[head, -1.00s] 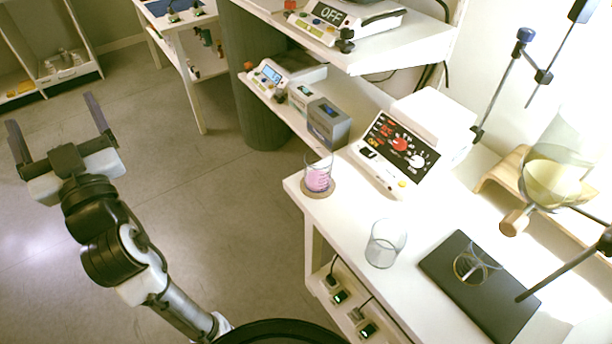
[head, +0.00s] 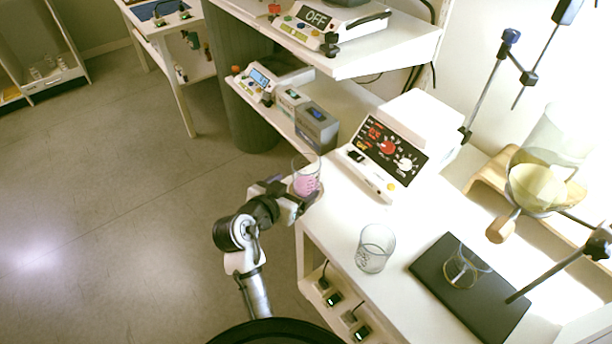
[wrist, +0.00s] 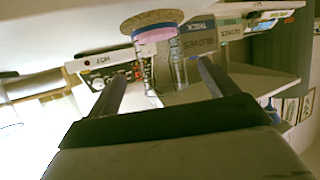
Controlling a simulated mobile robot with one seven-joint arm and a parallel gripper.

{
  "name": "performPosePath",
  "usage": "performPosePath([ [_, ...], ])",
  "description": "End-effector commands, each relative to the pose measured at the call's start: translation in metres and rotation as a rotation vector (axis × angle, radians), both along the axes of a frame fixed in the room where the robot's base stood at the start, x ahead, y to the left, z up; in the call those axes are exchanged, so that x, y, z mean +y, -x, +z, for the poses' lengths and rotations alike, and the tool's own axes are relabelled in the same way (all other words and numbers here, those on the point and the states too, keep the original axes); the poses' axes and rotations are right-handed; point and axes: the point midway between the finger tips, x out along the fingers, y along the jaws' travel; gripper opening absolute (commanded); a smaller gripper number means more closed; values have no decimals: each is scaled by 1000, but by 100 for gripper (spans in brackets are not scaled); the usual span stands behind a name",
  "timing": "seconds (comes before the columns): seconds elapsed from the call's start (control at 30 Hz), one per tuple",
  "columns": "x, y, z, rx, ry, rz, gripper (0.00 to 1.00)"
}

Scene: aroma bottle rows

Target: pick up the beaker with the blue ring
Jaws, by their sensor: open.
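A clear glass beaker with pink contents (head: 306,184) stands upright at the near left corner of the white bench. In the wrist view, which looks upside down, this beaker (wrist: 163,62) stands on a round cork coaster (wrist: 150,20), with a thin bluish band at its base. My gripper (head: 291,191) is at the bench corner, right by this beaker. In the wrist view my gripper (wrist: 160,84) is open, and the beaker shows between and beyond its fingers. I cannot tell if they touch it. In the head view my gripper hides part of the coaster.
An empty beaker (head: 375,248) stands farther along the bench. Another with a yellowish ring (head: 462,268) stands on a dark plate (head: 432,262). Boxes (head: 315,125) sit on the lower shelf. Open floor lies left.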

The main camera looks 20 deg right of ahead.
Motion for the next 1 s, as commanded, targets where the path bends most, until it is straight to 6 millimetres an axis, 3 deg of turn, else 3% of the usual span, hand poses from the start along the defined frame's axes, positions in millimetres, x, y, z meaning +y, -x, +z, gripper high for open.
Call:
performPosePath([
  [0.6,-45,-44,-26,0,0,0,85],
  [0.87,-47,-47,-29,-2,0,3,85],
  [1.0,-46,-47,-28,-2,0,3,68],
])
